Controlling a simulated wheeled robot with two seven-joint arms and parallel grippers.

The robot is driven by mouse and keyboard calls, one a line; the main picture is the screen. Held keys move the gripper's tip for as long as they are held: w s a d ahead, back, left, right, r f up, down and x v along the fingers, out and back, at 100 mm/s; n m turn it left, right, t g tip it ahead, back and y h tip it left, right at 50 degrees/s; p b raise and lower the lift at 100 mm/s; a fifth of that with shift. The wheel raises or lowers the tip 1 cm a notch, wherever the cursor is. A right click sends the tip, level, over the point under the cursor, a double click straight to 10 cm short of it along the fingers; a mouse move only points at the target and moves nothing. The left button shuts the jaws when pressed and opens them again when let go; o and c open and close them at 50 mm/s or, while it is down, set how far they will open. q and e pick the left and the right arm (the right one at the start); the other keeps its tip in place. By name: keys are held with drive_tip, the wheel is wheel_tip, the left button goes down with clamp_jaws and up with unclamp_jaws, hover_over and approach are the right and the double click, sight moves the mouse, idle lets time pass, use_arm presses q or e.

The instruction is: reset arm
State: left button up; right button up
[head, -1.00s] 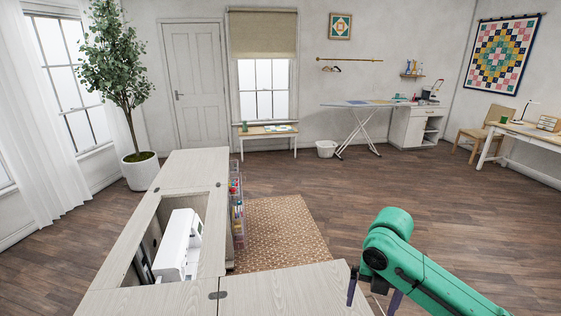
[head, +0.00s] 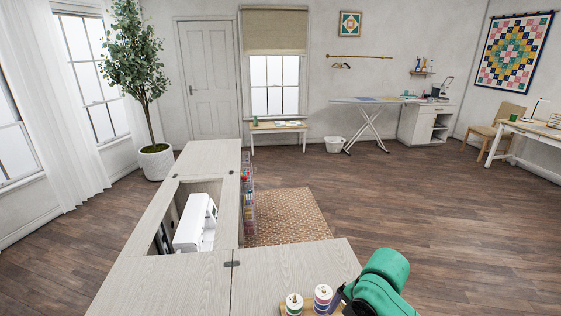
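My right arm shows at the bottom right as a green link, low over the right end of the cabinet top. Its gripper (head: 338,300) shows only as a dark sliver beside two thread spools, and its fingertips are mostly hidden or out of the picture. I cannot tell whether it is open or shut. My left arm and gripper are not in view. The sewing cabinet (head: 160,285) has a pale wood top. A white sewing machine (head: 195,225) sits in its recess.
Two thread spools, one (head: 294,304) and another (head: 323,296), stand on a small wooden holder at the cabinet's front right. A patterned rug (head: 290,215) lies beyond the cabinet. A potted tree (head: 155,162) stands at the left. The wood floor on the right is clear.

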drive_tip(key=s+d+f+m+t+h, duration=0.1)
drive_tip(key=s+d+f+m, duration=0.3)
drive_tip(key=s+m, duration=0.55)
drive_tip(key=s+d+f+m+t+h, duration=0.1)
drive_tip(key=s+d+f+m, duration=0.3)
drive_tip(key=m, duration=1)
wheel_tip(320, 180, down, 23)
drive_tip(key=s+g+b, duration=0.1)
drive_tip(key=s+b, duration=0.1)
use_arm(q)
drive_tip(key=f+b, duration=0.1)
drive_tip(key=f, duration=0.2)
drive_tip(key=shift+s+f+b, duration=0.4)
use_arm(e)
drive_tip(key=s+d+f+n+g, duration=0.1)
drive_tip(key=s+d+f, duration=0.2)
drive_tip(key=s+f, duration=1.3)
drive_tip(key=shift+s, duration=0.4)
